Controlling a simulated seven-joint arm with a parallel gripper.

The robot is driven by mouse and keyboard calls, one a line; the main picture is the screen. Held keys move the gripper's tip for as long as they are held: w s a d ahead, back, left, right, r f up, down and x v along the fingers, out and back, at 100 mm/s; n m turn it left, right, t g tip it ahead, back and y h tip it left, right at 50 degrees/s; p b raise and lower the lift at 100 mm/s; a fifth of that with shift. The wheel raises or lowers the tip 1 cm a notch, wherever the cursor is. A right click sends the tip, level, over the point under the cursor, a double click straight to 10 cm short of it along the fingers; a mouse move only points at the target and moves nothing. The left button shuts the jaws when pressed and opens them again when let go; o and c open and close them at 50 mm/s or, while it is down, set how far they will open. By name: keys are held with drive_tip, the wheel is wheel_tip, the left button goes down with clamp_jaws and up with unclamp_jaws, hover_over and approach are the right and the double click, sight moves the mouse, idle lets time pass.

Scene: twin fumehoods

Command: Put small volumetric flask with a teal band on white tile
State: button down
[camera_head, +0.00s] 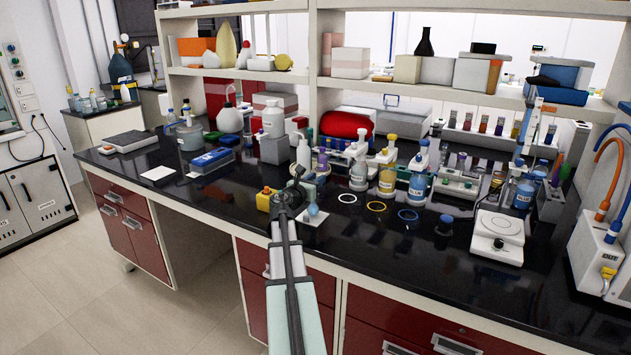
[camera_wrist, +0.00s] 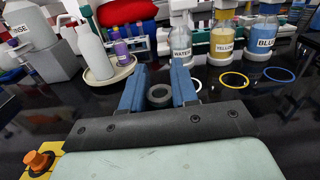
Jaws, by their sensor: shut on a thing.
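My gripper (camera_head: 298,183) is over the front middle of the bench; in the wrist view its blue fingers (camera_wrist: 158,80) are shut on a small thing. Only a grey ring (camera_wrist: 159,96) of it shows between the fingers. I take it to be the small volumetric flask; its teal band cannot be made out. A second white square (camera_head: 314,222), just right of my gripper, bears a small blue bulb-shaped thing (camera_head: 313,210).
A yellow box with an orange knob (camera_head: 264,198) stands left of my gripper. Water, yellow and blue bottles (camera_head: 387,180) stand behind coloured rings at the right.

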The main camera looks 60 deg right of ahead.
drive_tip(key=shift+f, duration=0.15)
drive_tip(key=c, duration=0.9)
unclamp_jaws()
drive_tip(key=shift+o, duration=0.2)
drive_tip(key=shift+a, duration=0.15)
drive_tip(key=a, duration=1.1)
drive_tip(key=shift+a, duration=0.35)
